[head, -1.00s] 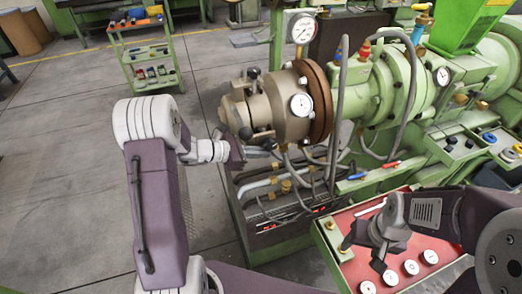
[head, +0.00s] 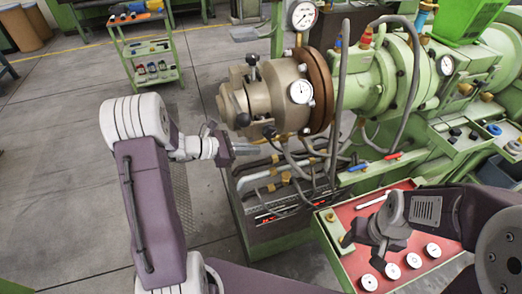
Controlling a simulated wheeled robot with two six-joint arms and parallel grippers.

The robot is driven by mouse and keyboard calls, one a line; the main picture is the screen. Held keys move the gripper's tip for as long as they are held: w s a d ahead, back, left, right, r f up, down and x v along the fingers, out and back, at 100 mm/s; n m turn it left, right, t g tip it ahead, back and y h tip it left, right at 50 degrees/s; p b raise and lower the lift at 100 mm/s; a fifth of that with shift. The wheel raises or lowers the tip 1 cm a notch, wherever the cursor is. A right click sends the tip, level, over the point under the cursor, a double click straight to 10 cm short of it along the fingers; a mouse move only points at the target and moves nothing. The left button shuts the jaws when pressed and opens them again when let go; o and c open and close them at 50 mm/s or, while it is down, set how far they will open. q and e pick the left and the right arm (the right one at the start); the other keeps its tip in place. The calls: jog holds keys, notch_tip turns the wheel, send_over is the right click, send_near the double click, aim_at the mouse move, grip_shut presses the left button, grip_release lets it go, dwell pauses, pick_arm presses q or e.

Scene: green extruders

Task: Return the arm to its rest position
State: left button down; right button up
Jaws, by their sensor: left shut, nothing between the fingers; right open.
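My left arm rises at the left of the head view, and its gripper (head: 245,150) points right, just below and in front of the tan extruder head (head: 265,97). The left gripper is shut and empty. My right gripper (head: 362,252) hangs open over the red tray (head: 340,217) at the lower right. Nothing shows between its fingers. Whether its fingertips touch the tray or the gauges cannot be told.
The green extruder (head: 385,85) with grey hoses fills the right side. Several round white gauges (head: 413,260) lie on the red tray. A green trolley (head: 150,50) stands at the back left. The floor (head: 60,170) on the left is clear.

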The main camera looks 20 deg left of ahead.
pick_arm(q)
jog(key=v, duration=0.7)
jog(key=shift+a, duration=0.2)
pick_arm(e)
jog(key=shift+a+r, duration=0.1)
pick_arm(q)
jog(key=shift+w, duration=0.1)
jog(key=s+d+f+m+g+y, duration=0.2)
jog(key=s+m, duration=0.6)
jog(key=m, duration=0.4)
jog(key=s+d+f+m+g+y, duration=0.3)
jog(key=s+f+m+y, duration=0.3)
jog(key=m, duration=0.6)
jog(key=s+g+y, duration=0.1)
jog(key=s+y, duration=0.1)
jog(key=s, duration=0.1)
jog(key=shift+g, duration=0.3)
pick_arm(e)
jog(key=shift+w, duration=0.1)
